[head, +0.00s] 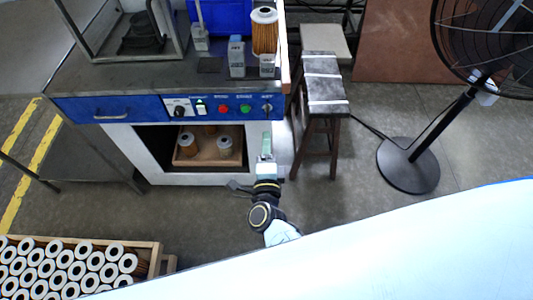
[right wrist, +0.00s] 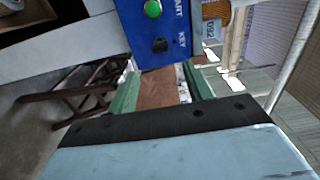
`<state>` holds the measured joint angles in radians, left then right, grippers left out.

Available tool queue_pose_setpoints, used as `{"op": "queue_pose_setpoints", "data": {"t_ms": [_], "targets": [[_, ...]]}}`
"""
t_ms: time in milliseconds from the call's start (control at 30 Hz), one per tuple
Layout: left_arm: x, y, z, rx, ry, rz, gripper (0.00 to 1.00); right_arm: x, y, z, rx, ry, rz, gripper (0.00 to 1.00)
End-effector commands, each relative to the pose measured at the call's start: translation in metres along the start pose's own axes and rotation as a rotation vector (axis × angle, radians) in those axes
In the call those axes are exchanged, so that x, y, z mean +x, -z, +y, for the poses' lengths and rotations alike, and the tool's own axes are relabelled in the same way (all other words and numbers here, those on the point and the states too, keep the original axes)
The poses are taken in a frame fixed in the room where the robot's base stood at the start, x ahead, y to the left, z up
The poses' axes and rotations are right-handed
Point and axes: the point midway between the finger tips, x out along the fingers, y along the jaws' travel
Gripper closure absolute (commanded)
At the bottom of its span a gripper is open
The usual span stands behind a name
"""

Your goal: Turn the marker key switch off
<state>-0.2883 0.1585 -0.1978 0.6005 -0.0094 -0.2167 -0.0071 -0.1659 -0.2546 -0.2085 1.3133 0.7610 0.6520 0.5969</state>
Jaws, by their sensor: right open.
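The key switch (head: 267,107) is a small dark switch at the right end of the blue control panel (head: 140,106). In the right wrist view the key switch (right wrist: 160,45) is black, beside the label KEY. Its exact turn angle is hard to tell. My right gripper (head: 266,148) is below and in front of the panel's right end. In the right wrist view the right gripper (right wrist: 161,72) has its green fingers apart, with nothing between them, and the key switch lies just beyond their tips. My left gripper is not in view.
A green button (head: 245,109), a red button (head: 223,109) and a black selector knob (head: 180,111) share the panel. A filter cartridge (head: 264,32) stands on the machine top. A stool (head: 325,85) and a fan (head: 408,165) stand to the right. A crate of filters (head: 150,262) is lower left.

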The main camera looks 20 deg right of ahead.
Motion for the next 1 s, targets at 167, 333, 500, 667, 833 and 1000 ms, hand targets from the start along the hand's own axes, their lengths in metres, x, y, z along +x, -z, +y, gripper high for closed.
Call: {"op": "queue_pose_setpoints", "data": {"t_ms": [167,333,500,667,833,1000], "targets": [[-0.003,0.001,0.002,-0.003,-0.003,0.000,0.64,-0.024,0.000,0.000,0.001,0.000,0.000,0.49],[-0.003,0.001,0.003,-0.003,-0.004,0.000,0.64,-0.030,-0.001,0.000,0.001,0.000,0.000,0.49],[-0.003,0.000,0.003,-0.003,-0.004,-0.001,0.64,-0.030,-0.001,0.000,0.001,0.001,0.000,0.49],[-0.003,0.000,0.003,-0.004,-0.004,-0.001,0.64,-0.030,0.000,0.000,0.001,0.001,0.000,0.49],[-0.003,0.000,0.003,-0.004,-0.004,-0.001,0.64,-0.030,0.000,0.000,-0.002,-0.001,-0.002,0.49],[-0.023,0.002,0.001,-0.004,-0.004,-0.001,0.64,-0.044,-0.006,0.020,-0.166,-0.070,-0.116,0.49]]}}
